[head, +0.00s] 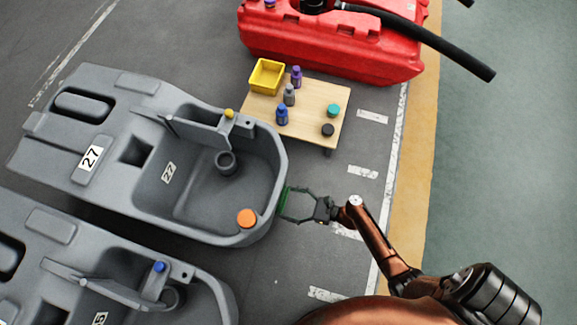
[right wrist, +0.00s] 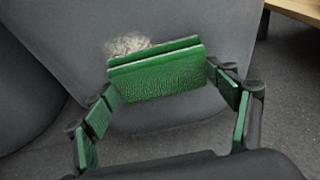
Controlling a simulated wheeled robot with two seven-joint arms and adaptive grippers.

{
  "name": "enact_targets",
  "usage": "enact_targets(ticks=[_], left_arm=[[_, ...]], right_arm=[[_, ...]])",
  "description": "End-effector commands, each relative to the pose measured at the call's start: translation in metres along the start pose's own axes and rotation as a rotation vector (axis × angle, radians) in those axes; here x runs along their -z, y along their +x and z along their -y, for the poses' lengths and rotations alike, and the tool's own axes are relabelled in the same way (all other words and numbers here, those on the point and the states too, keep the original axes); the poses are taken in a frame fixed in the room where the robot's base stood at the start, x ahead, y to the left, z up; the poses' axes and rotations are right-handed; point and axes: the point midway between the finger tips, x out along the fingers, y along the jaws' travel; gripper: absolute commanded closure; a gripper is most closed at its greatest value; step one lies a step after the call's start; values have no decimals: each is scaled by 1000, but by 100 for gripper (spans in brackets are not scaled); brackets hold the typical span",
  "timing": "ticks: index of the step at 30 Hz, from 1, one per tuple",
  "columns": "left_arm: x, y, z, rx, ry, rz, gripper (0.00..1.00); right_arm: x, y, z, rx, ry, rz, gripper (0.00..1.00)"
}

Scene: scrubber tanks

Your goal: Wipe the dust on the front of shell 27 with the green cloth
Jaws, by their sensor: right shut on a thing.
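Shell 27 (head: 185,175) is a grey molded tank with "27" labels and a rounded front. My right gripper (head: 286,204) is shut on the green cloth (head: 283,199) at that front wall. In the right wrist view the cloth (right wrist: 155,75) is a folded green pad between the fingers, its broad side facing the camera. A pale, fuzzy dust patch (right wrist: 127,43) lies on the grey shell wall just above the cloth's upper left edge. The cloth hides whatever lies behind it. I cannot tell whether it touches the wall. My left gripper is out of view.
A low wooden table (head: 300,105) beyond the shell holds a yellow bin (head: 267,76), several bottles and two round caps. A red tank (head: 335,40) with a black hose stands behind it. Another grey shell (head: 110,262) is at the lower left. The floor right of the shell is clear.

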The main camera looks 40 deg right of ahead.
Motion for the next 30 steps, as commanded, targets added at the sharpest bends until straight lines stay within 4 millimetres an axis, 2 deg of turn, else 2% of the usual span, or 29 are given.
enact_targets(ticks=[15,22,30], left_arm=[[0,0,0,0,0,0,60],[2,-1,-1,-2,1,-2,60],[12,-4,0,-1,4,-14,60]], right_arm=[[-5,2,35,2,-4,8,40],[-4,-1,31,2,-2,8,40],[-4,-3,10,2,-1,7,40]])
